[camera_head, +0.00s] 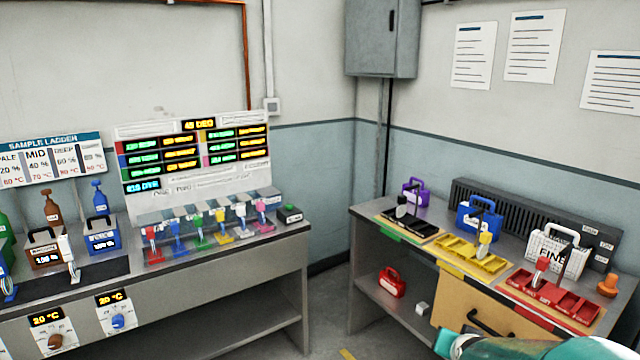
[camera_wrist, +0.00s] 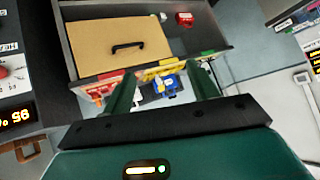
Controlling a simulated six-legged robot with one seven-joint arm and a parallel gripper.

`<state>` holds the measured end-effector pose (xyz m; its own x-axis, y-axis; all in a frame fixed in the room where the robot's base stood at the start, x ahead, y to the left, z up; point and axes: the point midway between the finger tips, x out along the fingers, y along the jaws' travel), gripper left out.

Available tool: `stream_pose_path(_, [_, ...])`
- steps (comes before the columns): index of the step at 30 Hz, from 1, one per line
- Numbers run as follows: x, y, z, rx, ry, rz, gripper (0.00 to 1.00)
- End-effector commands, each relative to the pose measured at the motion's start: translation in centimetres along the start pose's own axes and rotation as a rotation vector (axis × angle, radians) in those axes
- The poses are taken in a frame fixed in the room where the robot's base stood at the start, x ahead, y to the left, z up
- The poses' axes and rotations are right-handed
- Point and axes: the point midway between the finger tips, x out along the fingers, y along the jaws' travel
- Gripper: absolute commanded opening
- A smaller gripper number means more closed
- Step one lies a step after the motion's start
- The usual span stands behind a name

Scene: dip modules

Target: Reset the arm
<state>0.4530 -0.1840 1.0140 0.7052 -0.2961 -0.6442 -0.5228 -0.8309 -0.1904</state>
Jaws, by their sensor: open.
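My gripper (camera_wrist: 162,72) shows in the wrist view as two green fingers set wide apart, with nothing held between them. The right bench lies beyond the fingers, and a blue case (camera_wrist: 168,84) appears in the gap between them, apart from both. In the head view, a teal and dark part of my arm (camera_head: 530,346) enters at the bottom right, in front of the right bench (camera_head: 345,262). The fingers are not visible there.
The right bench holds a purple case (camera_head: 414,192), a blue case (camera_head: 478,222), a white case (camera_head: 556,254), and black, yellow and red trays. A red case (camera_head: 391,283) sits on its lower shelf. The left bench (camera_head: 280,250) carries bottles and coloured dispensers. Open floor lies between the benches.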

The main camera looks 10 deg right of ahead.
Motion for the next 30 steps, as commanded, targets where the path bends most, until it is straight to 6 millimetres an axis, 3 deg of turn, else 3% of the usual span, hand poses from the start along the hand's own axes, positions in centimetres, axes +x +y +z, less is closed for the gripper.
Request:
stream_pose_path(3, [-4.4,-3.9,0.9,-0.098,-0.079,-0.064,0.59])
stream_pose_path(7, [-9.4,-6.7,2.8,-0.217,-0.174,-0.118,0.59])
stream_pose_path(12, [-16.3,-8.8,5.8,-0.380,-0.286,-0.174,0.59])
stream_pose_path(16, [-20.6,-8.9,7.9,-0.487,-0.354,-0.197,0.59])
stream_pose_path(21, [-23.2,-8.5,9.4,-0.555,-0.401,-0.205,0.59])
stream_pose_path(28, [-23.3,-8.5,9.6,-0.560,-0.408,-0.205,0.59])
stream_pose_path(30, [-23.3,-8.5,9.6,-0.560,-0.407,-0.205,0.49])
